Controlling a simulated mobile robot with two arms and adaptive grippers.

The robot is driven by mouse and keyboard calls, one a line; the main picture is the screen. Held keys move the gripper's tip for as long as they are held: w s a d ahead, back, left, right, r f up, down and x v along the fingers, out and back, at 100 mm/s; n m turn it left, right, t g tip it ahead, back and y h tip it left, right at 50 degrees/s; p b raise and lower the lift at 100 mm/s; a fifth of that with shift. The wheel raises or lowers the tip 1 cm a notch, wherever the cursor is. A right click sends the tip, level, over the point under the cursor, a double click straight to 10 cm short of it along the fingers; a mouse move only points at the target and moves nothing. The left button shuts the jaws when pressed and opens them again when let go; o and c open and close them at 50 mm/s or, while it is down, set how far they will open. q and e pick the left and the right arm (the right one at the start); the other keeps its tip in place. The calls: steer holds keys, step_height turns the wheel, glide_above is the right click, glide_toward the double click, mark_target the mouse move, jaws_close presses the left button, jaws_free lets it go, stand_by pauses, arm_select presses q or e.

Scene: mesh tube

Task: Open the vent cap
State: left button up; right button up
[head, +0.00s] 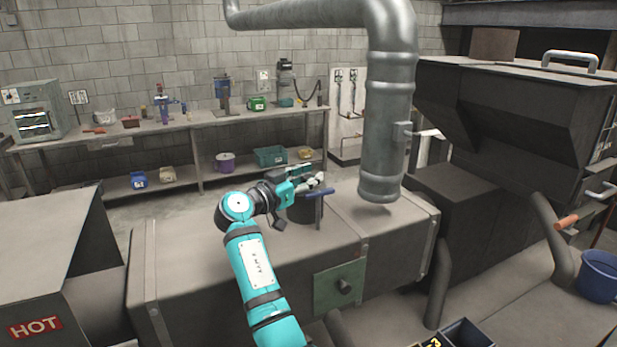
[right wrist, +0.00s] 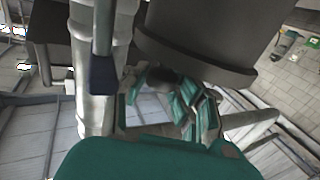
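The vent (head: 304,212) is a short dark cylinder standing upright on top of a long grey-brown metal box. A bar with a blue grip (head: 321,191) sticks out at its top right. My right gripper (head: 312,181) is at the top of the vent, close to the blue grip, and partly hides the cap. In the right wrist view, the vent's dark cylinder (right wrist: 200,45) fills the top, and the dark blue grip (right wrist: 103,76) hangs left of the fingers. My right gripper (right wrist: 170,100) has its fingers apart, with no handle between them. My left gripper is not in view.
A thick metal duct (head: 386,110) hangs just right of my right gripper. The long box (head: 240,285) has a green hatch (head: 340,288) on its front. A dark hooded machine (head: 520,110) stands at right. A workbench (head: 200,122) with tools runs along the back wall.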

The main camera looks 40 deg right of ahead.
jaws_close()
steer(key=shift+w+d+f, duration=0.1)
steer(key=shift+d+f, duration=0.1)
steer(key=shift+f, duration=0.05)
stand_by(0.3)
steer(key=shift+w+d, duration=0.1)
steer(key=shift+d+n+b, duration=0.15)
steer(key=shift+n+b, duration=0.15)
steer(key=shift+b, duration=0.05)
